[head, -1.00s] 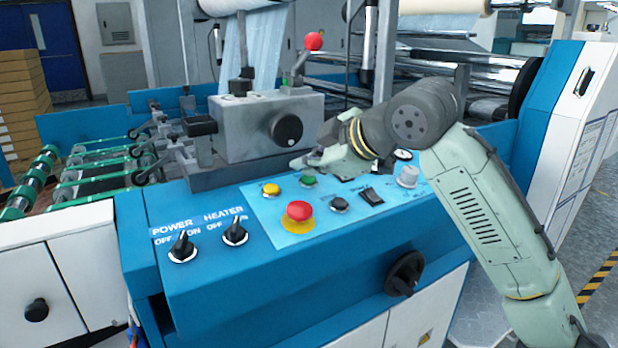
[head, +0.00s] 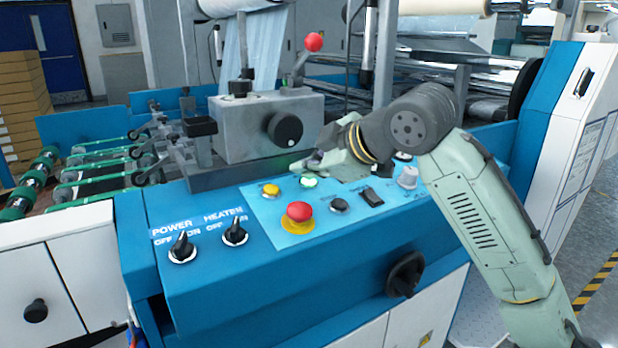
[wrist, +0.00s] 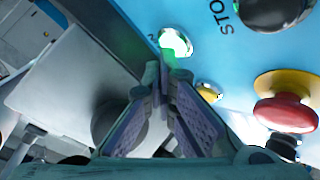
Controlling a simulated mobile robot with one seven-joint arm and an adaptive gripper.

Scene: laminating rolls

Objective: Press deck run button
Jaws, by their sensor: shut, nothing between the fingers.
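The green button (head: 309,182) on the light-blue control panel (head: 262,205) is lit bright green. It also shows lit in the wrist view (wrist: 175,42), just beyond my fingertips. No label for it is readable, so I cannot tell whether it is the deck run button. My gripper (head: 308,165) is shut and empty, its fingers angled down close to the button. In the wrist view the shut fingertips (wrist: 165,75) lie right by the green button, and green light falls near them. I cannot tell whether they touch it.
A yellow button (head: 271,190), a red emergency stop (head: 298,212), a black button (head: 339,205) and a black rocker switch (head: 371,197) sit nearby. A grey box with a black knob (head: 285,129) stands behind the panel. Power (head: 183,247) and heater (head: 235,232) switches are at left.

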